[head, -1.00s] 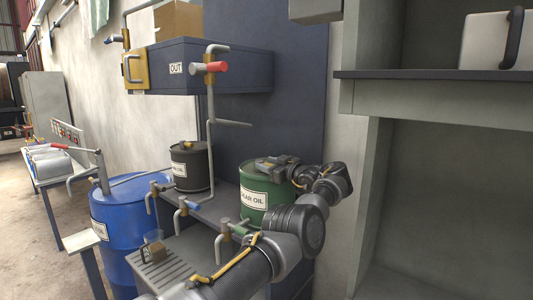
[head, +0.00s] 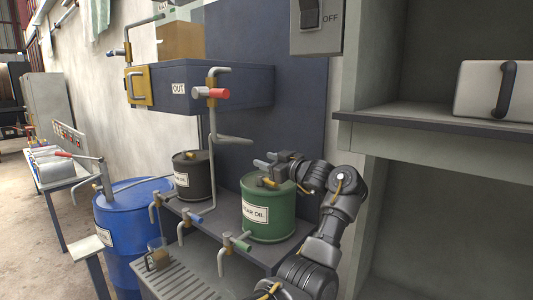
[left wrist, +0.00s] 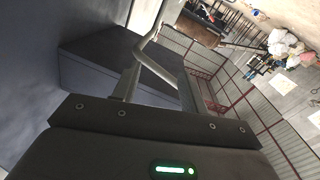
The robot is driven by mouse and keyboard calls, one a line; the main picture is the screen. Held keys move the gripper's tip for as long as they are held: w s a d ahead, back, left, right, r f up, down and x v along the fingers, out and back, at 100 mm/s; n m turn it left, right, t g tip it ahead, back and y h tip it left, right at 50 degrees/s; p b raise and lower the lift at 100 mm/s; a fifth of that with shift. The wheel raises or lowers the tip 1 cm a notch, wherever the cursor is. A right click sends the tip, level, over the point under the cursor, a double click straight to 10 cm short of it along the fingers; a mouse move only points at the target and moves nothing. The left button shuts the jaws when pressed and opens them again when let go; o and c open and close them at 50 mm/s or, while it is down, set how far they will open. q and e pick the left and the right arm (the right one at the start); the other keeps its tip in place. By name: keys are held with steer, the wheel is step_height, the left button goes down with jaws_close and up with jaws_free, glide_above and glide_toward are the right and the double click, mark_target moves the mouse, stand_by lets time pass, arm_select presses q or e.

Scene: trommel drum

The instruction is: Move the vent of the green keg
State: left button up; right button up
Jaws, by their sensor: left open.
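The green keg (head: 268,212) with an oil label stands on the dark shelf in the head view. A small brass-coloured vent (head: 267,183) shows on its lid, just under my gripper. My left gripper (head: 265,164) is open above the keg's lid, with its arm reaching in along the keg's right side. I cannot tell whether the fingers touch the vent. In the left wrist view the two fingers (left wrist: 155,88) stand apart. A grey bent pipe (left wrist: 150,35) shows beyond them, and the keg and vent are not seen there. My right gripper is not in view.
A black keg (head: 192,177) stands left of the green one. Taps (head: 234,243) and a slotted tray (head: 185,280) are in front. A vertical pipe with a red-handled valve (head: 212,93) rises behind, beside the OUT box (head: 205,87). A blue drum (head: 133,225) stands at left.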

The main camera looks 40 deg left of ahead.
arm_select(q)
steer(key=s+d+r+p, duration=0.1)
steer(key=s, duration=0.1)
steer(key=s+d+r+p, duration=0.1)
steer(key=d, duration=0.1)
steer(key=shift+s, duration=0.35)
steer(key=shift+c, duration=0.2)
